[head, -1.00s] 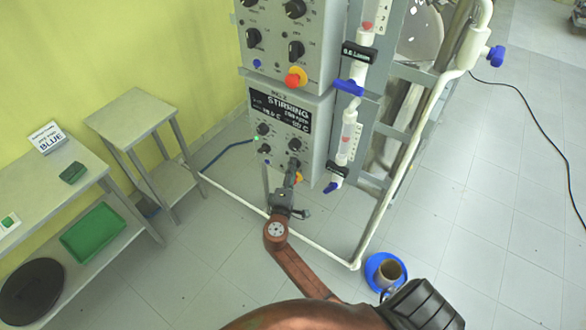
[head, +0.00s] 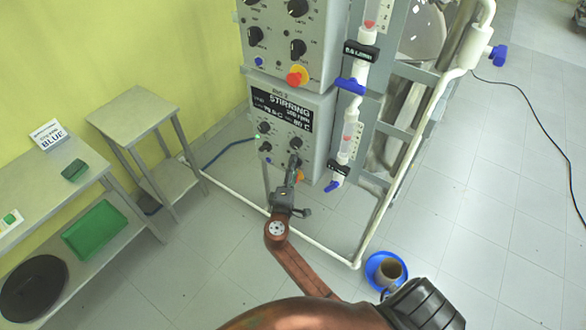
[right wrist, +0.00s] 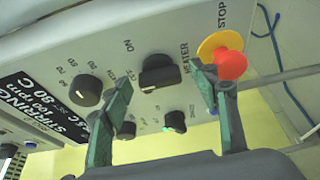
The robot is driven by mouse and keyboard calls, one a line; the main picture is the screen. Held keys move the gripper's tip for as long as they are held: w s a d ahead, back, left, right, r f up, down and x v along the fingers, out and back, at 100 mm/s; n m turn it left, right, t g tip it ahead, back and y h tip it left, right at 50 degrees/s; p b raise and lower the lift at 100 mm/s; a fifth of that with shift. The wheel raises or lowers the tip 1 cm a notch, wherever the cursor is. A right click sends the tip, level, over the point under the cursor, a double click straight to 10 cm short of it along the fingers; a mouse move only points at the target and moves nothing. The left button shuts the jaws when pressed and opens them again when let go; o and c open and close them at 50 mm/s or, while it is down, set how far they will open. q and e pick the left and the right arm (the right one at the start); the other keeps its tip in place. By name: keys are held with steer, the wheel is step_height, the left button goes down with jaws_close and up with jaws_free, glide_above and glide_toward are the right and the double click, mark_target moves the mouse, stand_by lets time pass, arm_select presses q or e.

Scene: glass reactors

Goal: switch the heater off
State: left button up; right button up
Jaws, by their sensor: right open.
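The heater knob (right wrist: 160,72) is a black rotary knob on the lower control box (head: 318,150), with "HEATER" and "ON" printed beside it. My right gripper (right wrist: 163,82) is open, its two green-grey fingers either side of the knob in the right wrist view. I cannot tell whether they touch it. In the head view the right gripper (head: 293,170) is at the lower box's front and hides the knob. The box's display (head: 283,106) reads "STIRRING", with a temperature that looks like 80 C. My left gripper is not in view.
A red stop button on a yellow base (right wrist: 229,62) sits close beside one finger. Other knobs (right wrist: 86,90) are near the other finger. White pipes (head: 400,180) and a blue bowl (head: 371,272) stand to the right. Steel tables (head: 135,115) are at left.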

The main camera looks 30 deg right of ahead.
steer(key=v, duration=0.7)
steer(key=shift+s+a, duration=0.1)
steer(key=shift+a, duration=0.05)
steer(key=s+a+f+n+g+y, duration=0.15)
steer(key=s+f+y, duration=0.25)
steer(key=f, duration=1.4)
steer(key=s+f+m+g+y, duration=0.1)
steer(key=s+f+g+y, duration=0.25)
steer(key=f, duration=1.45)
steer(key=s+f+m+g+y, duration=0.2)
steer(key=s+f+g+y, duration=0.1)
steer(key=s+f, duration=1.4)
steer(key=s+d+f+m+g+y, duration=0.1)
steer(key=s+f, duration=0.5)
steer(key=s, duration=0.9)
steer(key=s+d+f+m+g+y, duration=0.1)
steer(key=s+f+m+g, duration=0.2)
steer(key=s, duration=1.2)
step_height(320, 180, down, 3)
steer(key=shift+s+r+m, duration=0.15)
steer(key=shift+s+m, duration=0.1)
steer(key=shift+m, duration=0.9)
steer(key=shift+c, duration=0.4)
